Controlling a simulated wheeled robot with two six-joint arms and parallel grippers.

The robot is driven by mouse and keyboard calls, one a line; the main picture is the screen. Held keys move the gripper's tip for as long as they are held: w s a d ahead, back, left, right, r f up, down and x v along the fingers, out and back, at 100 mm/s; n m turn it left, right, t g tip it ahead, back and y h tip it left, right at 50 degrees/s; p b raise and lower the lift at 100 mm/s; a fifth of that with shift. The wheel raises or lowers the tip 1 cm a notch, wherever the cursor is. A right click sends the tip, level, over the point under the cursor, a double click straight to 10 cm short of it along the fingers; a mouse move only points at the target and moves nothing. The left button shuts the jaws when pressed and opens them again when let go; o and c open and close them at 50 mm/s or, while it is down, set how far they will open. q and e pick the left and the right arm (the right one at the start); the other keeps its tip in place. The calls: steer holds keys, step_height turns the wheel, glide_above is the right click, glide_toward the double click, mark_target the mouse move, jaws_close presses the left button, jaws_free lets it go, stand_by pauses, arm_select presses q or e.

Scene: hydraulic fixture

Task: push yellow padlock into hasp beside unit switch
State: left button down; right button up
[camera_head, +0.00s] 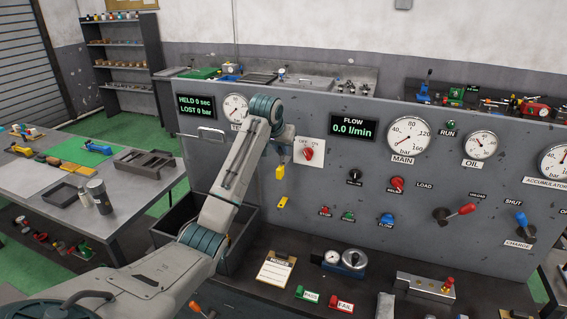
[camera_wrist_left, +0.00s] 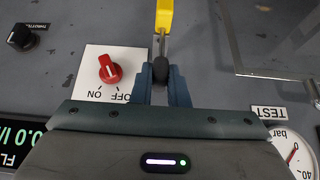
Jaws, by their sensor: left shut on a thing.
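The yellow padlock (camera_head: 280,172) shows in the head view just below my left gripper (camera_head: 284,143), close to the panel face. In the left wrist view its yellow body (camera_wrist_left: 164,17) is cut off by the top edge, with a thin metal part running down to a dark rounded piece between the fingertips of my left gripper (camera_wrist_left: 160,76). That gripper is shut on it. The red unit switch (camera_head: 309,154) sits on a white ON/OFF plate right beside the gripper; it also shows in the left wrist view (camera_wrist_left: 109,70). I cannot make out the hasp. My right gripper is not in view.
A smaller yellow piece (camera_head: 283,202) with a dark mark is lower on the panel (camera_head: 330,230). Gauges, knobs and the flow display (camera_head: 353,127) surround the area. A clipboard (camera_head: 275,269) and PASS and FAIL blocks lie on the bench below. A dark bin (camera_head: 236,262) stands behind my arm.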

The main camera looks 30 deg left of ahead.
mark_target(281, 158)
arm_select(q)
steer(key=shift+f, duration=0.15)
arm_select(e)
steer(key=shift+a, duration=0.35)
arm_select(q)
steer(key=shift+f, duration=1.05)
arm_select(e)
steer(key=shift+w+d, duration=0.1)
steer(key=shift+d, duration=0.25)
arm_select(q)
steer(key=shift+f, duration=0.6)
arm_select(e)
steer(key=shift+f, duration=0.1)
arm_select(q)
steer(key=shift+f, duration=0.1)
arm_select(e)
steer(key=shift+a, duration=0.3)
arm_select(q)
steer(key=shift+f, duration=0.15)
arm_select(e)
steer(key=shift+d, duration=0.15)
arm_select(q)
steer(key=c, duration=1.3)
jaws_free()
steer(key=shift+c, duration=0.2)
arm_select(e)
steer(key=shift+d, duration=0.1)
